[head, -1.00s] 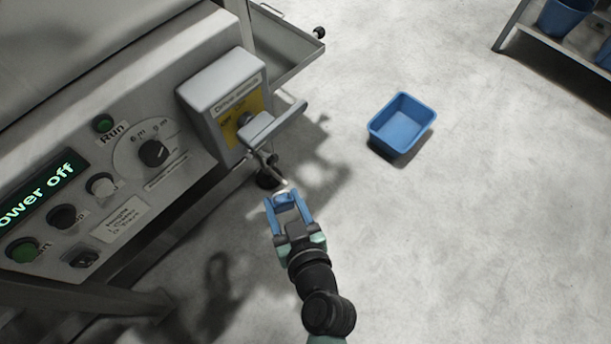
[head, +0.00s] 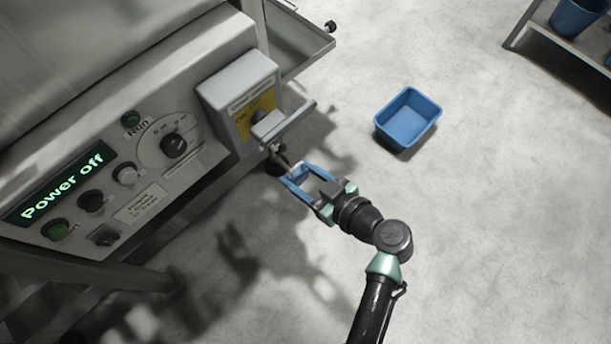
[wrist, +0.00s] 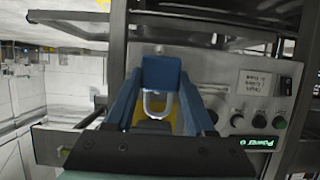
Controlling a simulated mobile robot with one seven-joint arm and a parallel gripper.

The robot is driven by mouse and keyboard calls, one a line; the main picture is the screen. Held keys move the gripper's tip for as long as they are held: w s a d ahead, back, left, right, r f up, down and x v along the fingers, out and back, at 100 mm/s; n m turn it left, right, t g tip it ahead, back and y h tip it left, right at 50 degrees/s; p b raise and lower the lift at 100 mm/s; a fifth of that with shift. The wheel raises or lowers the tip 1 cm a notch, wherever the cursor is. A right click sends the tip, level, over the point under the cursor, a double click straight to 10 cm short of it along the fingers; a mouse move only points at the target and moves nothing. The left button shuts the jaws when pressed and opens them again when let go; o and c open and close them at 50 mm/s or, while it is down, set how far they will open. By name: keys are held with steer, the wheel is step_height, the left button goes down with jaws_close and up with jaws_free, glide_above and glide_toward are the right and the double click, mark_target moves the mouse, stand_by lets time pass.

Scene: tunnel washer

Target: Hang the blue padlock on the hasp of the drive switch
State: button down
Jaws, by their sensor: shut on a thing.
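The blue padlock (head: 299,174) is held between the blue fingers of my gripper (head: 293,172). In the wrist view the padlock's blue body (wrist: 161,72) sits between the fingertips, with its pale shackle (wrist: 147,104) pointing down in the picture. The drive switch (head: 238,88) is a grey box with a yellow plate (head: 243,127) and a grey handle (head: 290,120) sticking out. A small metal part (head: 277,151), perhaps the hasp, shows below the handle, just up and left of my fingertips. Whether the shackle touches it cannot be told.
The control panel (head: 155,185) with "Power off" display, knob and buttons lies left of the switch. A blue bin (head: 408,118) stands on the floor to the right. A shelf (head: 545,40) with blue bins is at the upper right. The floor between is clear.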

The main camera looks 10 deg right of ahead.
steer(key=r+b+x, duration=0.1)
steer(key=x, duration=0.6)
steer(key=shift+w+a+r+b, duration=0.2)
steer(key=shift+w+a+b, duration=0.2)
steer(key=shift+w, duration=0.1)
stand_by(0.3)
stand_by(0.8)
steer(key=shift+c, duration=0.9)
jaws_free()
